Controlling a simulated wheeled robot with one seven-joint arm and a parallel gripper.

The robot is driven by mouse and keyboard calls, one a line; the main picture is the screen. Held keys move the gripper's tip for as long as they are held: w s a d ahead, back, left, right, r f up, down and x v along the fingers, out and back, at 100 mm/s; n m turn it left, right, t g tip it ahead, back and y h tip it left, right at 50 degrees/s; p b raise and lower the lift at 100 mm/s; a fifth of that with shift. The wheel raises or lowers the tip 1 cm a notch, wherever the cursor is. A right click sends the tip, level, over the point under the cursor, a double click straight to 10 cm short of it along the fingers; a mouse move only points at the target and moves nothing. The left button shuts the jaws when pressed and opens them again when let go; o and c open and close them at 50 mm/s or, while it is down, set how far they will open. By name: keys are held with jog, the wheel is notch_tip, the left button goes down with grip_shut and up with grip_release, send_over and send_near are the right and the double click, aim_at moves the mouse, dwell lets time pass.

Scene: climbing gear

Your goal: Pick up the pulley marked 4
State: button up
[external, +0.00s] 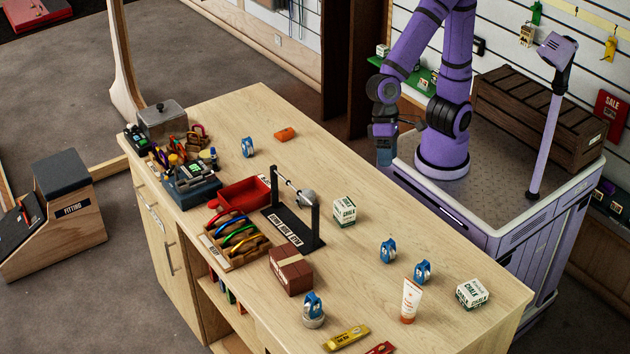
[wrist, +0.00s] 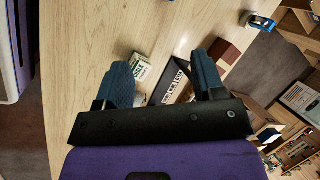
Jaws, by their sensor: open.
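Several blue pulleys stand on the wooden counter. In the external view one is at the back left (external: 247,147), two are close together at the right (external: 388,250) (external: 422,272), and one sits on a grey round base near the front edge (external: 313,308). Their numbers are too small to read, so I cannot tell which is marked 4. One blue pulley also shows at the top right of the wrist view (wrist: 258,21). My gripper (wrist: 164,78) is open and empty, its two blue-grey fingers apart. In the external view it hangs beyond the counter's far edge, away from every pulley.
On the counter (external: 455,253) are a black stand (external: 290,238), chalk boxes (external: 344,211) (external: 472,294), a brown box (external: 291,271), a red tray (external: 243,194), a carabiner tray (external: 234,243) and a white tube (external: 411,299). The counter's far middle is mostly clear.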

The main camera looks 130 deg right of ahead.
aim_at(391, 262)
jog(key=shift+w+a+f+m+g, duration=0.3)
jog(key=shift+w+a+f+m, duration=0.95)
jog(key=shift+f, duration=2.75)
jog(key=shift+w+a+f+m+g, duration=0.5)
jog(key=shift+a+f+m, duration=1.2)
jog(key=shift+f, duration=2.35)
jog(key=shift+w+a+f+m+g, duration=0.1)
jog(key=shift+w+a+f+m, duration=1.45)
jog(key=shift+f, duration=2.45)
jog(key=shift+s+a+n+y, duration=0.3)
jog(key=shift+s+a+n, duration=0.15)
jog(key=shift+n, duration=0.15)
jog(key=c, duration=1)
